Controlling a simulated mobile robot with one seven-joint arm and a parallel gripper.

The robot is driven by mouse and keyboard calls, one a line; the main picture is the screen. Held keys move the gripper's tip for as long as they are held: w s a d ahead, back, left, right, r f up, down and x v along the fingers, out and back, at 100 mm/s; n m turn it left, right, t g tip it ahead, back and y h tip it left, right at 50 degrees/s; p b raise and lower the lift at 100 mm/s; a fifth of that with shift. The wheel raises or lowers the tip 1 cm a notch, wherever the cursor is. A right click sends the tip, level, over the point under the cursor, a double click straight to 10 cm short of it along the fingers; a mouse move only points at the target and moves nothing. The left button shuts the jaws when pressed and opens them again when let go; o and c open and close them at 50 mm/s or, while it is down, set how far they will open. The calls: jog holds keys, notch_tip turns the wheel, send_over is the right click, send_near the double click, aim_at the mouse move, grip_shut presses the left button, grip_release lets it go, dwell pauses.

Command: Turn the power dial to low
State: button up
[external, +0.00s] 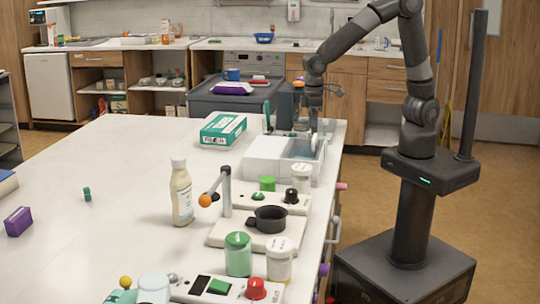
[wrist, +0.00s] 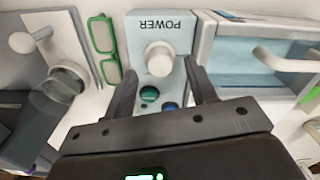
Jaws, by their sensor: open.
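The power dial (wrist: 160,58) is a round white knob on a pale blue panel (wrist: 137,31). The panel is marked POWER, which reads upside down in the wrist view. My gripper (wrist: 160,70) is open, with one finger on each side below the dial in the picture. I cannot tell whether either finger touches the dial. No low mark can be read. In the external view my gripper (external: 314,124) points down at the far right end of the white counter, and the dial cannot be made out there.
Green-framed glasses (wrist: 103,47) lie left of the panel. A pale blue-fronted unit (wrist: 238,60) with a white bar handle (wrist: 285,61) stands close on the right. A green button (wrist: 149,94) and a blue one (wrist: 169,107) sit below the dial. The counter (external: 110,185) has free room at left.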

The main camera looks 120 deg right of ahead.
notch_tip(320, 180, up, 9)
dwell(0.3)
dwell(0.4)
jog(key=s+a+r+n+t, duration=0.2)
jog(key=s+a, duration=0.4)
jog(key=s, duration=0.3)
jog(key=s+a+r+n+t, duration=0.2)
jog(key=s+a, duration=0.4)
jog(key=s, duration=0.4)
jog(key=shift+s+a+r+n+t, duration=0.2)
jog(key=shift+r+n+t, duration=0.15)
jog(key=shift+n+t, duration=0.55)
dwell(0.4)
